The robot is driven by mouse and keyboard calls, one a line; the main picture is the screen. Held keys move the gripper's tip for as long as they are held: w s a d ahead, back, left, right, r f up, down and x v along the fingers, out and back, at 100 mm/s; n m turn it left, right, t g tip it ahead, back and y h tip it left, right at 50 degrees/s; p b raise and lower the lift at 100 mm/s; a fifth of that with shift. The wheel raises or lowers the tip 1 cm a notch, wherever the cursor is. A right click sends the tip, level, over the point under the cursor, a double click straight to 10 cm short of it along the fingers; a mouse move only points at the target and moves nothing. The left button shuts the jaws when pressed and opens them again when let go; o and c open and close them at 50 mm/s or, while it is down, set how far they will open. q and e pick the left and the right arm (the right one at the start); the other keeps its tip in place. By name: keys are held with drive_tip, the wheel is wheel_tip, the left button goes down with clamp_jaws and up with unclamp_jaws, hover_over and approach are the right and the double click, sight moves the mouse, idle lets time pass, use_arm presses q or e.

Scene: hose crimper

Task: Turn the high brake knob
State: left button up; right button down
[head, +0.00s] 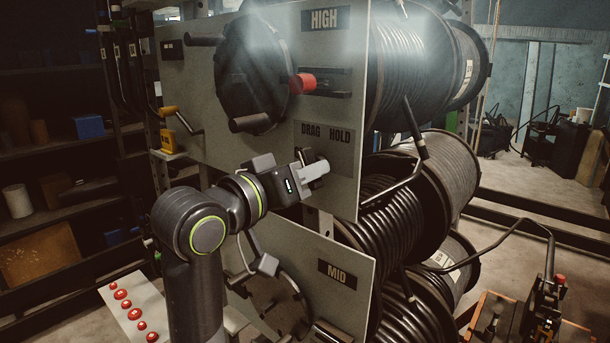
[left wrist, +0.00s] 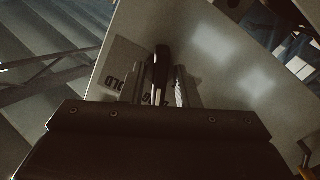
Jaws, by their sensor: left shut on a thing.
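The high brake knob (head: 309,156) is a small dark part on the upper grey panel, by the plate (head: 326,136) lettered DRAG and HOLD. My left gripper (head: 314,170) is shut on the knob, and its pale fingers hide part of it. In the left wrist view, the dark upright knob (left wrist: 161,68) stands between the two fingers of the gripper (left wrist: 160,88), and part of the lettered plate (left wrist: 122,60) shows behind it. The knob's exact angle is hard to tell. My right gripper is not in view.
Above the knob are a red-knobbed slider (head: 303,83), a large dark crank disc (head: 252,75) and the HIGH label (head: 325,19). Hose reels (head: 425,75) stand behind the panel. The MID panel (head: 345,250) is below.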

use_arm(q)
drive_tip(key=m+b, duration=0.3)
drive_tip(key=m, duration=0.2)
drive_tip(key=m+b, duration=0.4)
drive_tip(key=m, duration=0.1)
drive_tip(key=shift+w+a+f+m, duration=0.1)
drive_tip(key=shift+a+m, duration=0.05)
drive_tip(key=shift+m, duration=0.25)
idle(0.4)
drive_tip(key=o, duration=0.6)
drive_tip(key=shift+a, duration=0.1)
drive_tip(key=b+v, duration=0.4)
drive_tip(key=v, duration=1.3)
